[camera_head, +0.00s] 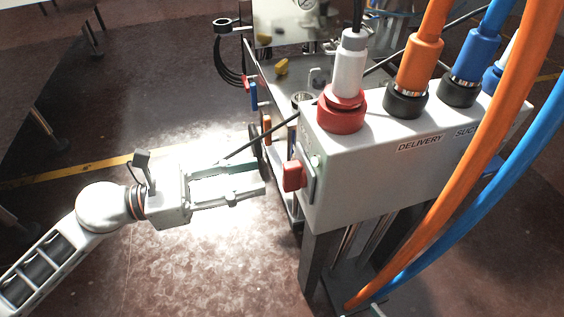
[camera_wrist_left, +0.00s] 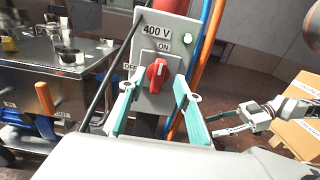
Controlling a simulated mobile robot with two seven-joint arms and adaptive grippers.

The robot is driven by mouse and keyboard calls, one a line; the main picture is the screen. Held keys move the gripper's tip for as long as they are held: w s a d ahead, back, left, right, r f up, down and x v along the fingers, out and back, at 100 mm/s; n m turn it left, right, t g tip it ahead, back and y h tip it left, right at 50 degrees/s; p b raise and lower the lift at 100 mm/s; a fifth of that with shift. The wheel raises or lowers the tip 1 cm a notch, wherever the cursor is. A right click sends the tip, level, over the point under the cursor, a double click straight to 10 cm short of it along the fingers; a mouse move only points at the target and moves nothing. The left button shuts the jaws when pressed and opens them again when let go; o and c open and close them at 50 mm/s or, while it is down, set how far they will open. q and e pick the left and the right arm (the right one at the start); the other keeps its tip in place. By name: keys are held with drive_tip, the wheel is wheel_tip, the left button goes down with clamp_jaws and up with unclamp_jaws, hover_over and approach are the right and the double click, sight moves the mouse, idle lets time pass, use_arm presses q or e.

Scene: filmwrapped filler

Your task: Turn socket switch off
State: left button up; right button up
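The red socket switch (camera_head: 293,176) sits on the left end face of a grey socket box (camera_head: 375,190). In the left wrist view the red knob (camera_wrist_left: 157,75) stands about upright, towards the ON label above it; OFF is to its left. My left gripper (camera_head: 259,178) is open and empty, a short gap left of the switch in the head view. In the left wrist view its teal fingers (camera_wrist_left: 156,90) flank the knob in the picture. My right gripper (camera_wrist_left: 213,124) shows at the right of that view, open and empty.
Orange (camera_head: 450,170) and blue hoses cross in front of the box at right. Plugs stand on its top. A metal cart (camera_head: 265,75) with tools is behind it. A thin black cable runs behind my left gripper. Cardboard boxes (camera_wrist_left: 298,135) stand at right in the wrist view.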

sight(283, 169)
use_arm(q)
drive_tip(key=x, duration=0.7)
drive_tip(key=shift+p, duration=0.3)
drive_tip(key=shift+s, duration=0.1)
drive_tip(key=shift+c, duration=0.3)
clamp_jaws()
